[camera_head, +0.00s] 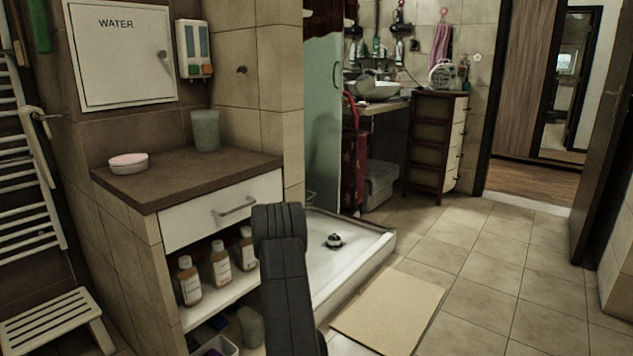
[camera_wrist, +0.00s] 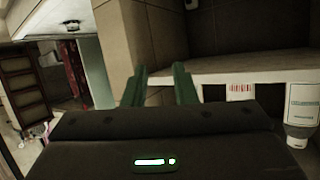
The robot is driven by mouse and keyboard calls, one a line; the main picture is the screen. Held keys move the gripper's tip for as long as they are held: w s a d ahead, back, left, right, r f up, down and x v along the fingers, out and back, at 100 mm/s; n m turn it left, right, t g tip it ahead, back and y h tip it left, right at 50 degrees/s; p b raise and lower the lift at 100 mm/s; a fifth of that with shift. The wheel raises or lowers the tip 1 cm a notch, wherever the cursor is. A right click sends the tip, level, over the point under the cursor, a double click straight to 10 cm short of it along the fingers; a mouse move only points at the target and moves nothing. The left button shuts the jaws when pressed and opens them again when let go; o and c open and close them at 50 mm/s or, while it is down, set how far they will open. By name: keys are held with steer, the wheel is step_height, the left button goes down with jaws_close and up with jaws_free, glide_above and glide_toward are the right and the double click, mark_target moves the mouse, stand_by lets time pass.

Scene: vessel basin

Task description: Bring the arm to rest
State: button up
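My arm (camera_head: 283,275) shows in the head view as a dark link rising from the bottom edge, in front of the cabinet's right end. My gripper does not show clearly there. In the wrist view my gripper (camera_wrist: 160,86) has its two green fingers apart, with nothing held between them. Beyond the fingers are the tiled wall and the edge of a shelf (camera_wrist: 245,70).
Bottles (camera_head: 220,264) stand on the cabinet's open shelf; a labelled one (camera_wrist: 302,105) is right of my gripper. The counter (camera_head: 190,175) holds a pink-topped dish (camera_head: 128,163) and a cup (camera_head: 205,130). A shower tray (camera_head: 335,270) and mat (camera_head: 390,308) lie right. Floor beyond is clear.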

steer(key=s+d+r+m+h+p, duration=0.2)
steer(key=s+d+r+p, duration=0.1)
steer(key=r, duration=0.5)
steer(key=s+d+r+m+t+h+p, duration=0.1)
steer(key=s+d+r+m+h+p, duration=0.1)
steer(key=d+r+p, duration=0.3)
steer(key=shift+s+d+r+h+p, duration=0.25)
steer(key=shift+s+r+h+p, duration=0.6)
steer(key=shift+r, duration=1)
steer(key=shift+w+y, duration=0.1)
steer(key=shift+y, duration=0.15)
